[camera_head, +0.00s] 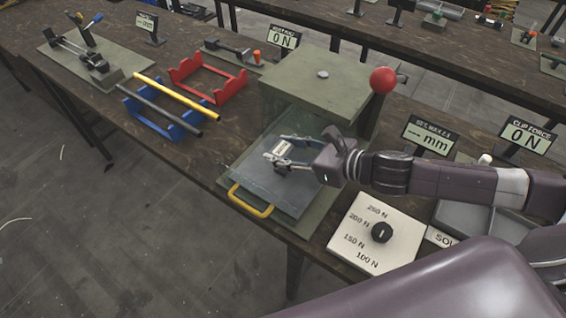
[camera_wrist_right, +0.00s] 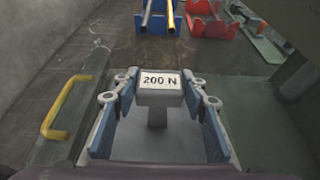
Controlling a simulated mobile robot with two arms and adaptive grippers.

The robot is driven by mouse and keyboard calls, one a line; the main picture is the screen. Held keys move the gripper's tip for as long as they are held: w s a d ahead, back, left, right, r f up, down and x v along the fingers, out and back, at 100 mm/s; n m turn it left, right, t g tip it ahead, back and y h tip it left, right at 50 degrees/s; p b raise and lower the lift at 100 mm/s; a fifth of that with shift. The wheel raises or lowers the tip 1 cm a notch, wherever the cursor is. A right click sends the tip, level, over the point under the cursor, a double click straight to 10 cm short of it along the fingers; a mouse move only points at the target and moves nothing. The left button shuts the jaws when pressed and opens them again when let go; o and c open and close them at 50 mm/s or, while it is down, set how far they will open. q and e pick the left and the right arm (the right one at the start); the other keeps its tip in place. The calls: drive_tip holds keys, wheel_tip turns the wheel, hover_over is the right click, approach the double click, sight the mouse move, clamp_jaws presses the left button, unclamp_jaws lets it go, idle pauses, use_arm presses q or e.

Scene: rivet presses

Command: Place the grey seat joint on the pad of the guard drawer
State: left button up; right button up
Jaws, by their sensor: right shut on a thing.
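My right gripper (camera_head: 289,154) is over the guard drawer (camera_head: 240,181) of the press, its fingers pointing left in the head view. It is shut on the grey seat joint (camera_head: 281,149), a small grey piece with a white label. In the wrist view the label reads "200 N", and the joint (camera_wrist_right: 158,99) sits between the blue-padded fingers (camera_wrist_right: 160,90), with a grey stem below it. I cannot tell whether the joint touches the drawer. The drawer is pulled out, with a yellow handle (camera_head: 250,201) at its front. The pad's outline is hard to make out. My left gripper is not in view.
The green press head (camera_head: 315,85) with a red ball knob (camera_head: 383,80) stands just behind the drawer. A force dial (camera_head: 381,232) lies to the right. Blue (camera_head: 155,118) and red (camera_head: 205,80) racks stand to the left. Bare table lies between the blue rack and the drawer.

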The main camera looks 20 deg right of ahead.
drive_tip(key=shift+f, duration=2.2)
drive_tip(key=shift+f+b, duration=0.15)
drive_tip(key=shift+b, duration=0.15)
drive_tip(key=o, duration=1.1)
drive_tip(key=shift+o, duration=0.2)
